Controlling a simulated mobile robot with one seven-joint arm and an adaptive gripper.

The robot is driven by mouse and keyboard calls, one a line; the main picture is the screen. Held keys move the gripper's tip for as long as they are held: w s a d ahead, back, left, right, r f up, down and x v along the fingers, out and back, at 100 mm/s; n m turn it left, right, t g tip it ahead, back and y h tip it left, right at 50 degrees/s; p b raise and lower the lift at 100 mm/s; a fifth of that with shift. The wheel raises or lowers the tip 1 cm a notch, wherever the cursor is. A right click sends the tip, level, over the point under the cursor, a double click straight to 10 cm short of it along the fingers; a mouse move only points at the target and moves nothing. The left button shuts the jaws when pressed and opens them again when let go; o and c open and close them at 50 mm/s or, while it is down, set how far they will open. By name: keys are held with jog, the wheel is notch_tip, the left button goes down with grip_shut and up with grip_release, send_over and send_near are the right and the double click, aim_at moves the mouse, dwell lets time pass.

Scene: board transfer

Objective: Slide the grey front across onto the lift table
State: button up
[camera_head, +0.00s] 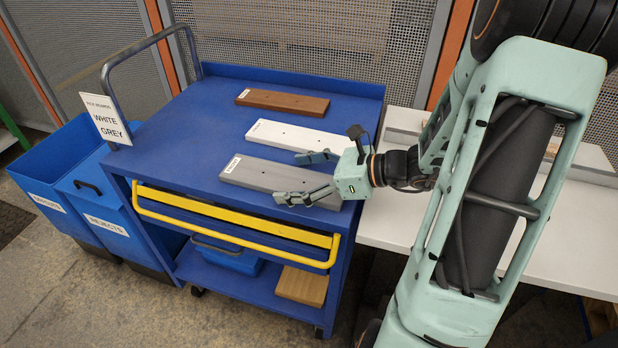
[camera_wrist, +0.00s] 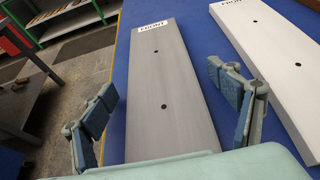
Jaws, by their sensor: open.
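The grey front (camera_head: 272,180) is a long flat board lying on the blue cart top (camera_head: 205,130), nearest the cart's yellow-handled side. In the wrist view the grey front (camera_wrist: 163,85) shows its "FRONT" label at the far end and two dark holes. My gripper (camera_head: 302,177) is open at the board's right end. In the wrist view my gripper's fingers (camera_wrist: 165,115) stand apart, one on each side of the board, with gaps visible. Whether the fingers reach down to the board's edges is unclear. No lift table is clearly identified; a white surface (camera_head: 385,220) stands right of the cart.
A white front (camera_head: 298,137) and a brown board (camera_head: 283,101) lie behind the grey one. A sign (camera_head: 106,117) reads "WHITE GREY". Blue bins (camera_head: 60,165) stand left of the cart, one labelled "REJECTS". A wooden block (camera_head: 302,286) lies on the lower shelf. A mesh fence stands behind.

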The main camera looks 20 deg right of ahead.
jog(key=shift+w+a+f, duration=0.1)
jog(key=shift+w+a, duration=0.05)
jog(key=shift+a, duration=0.05)
jog(key=shift+c, duration=0.7)
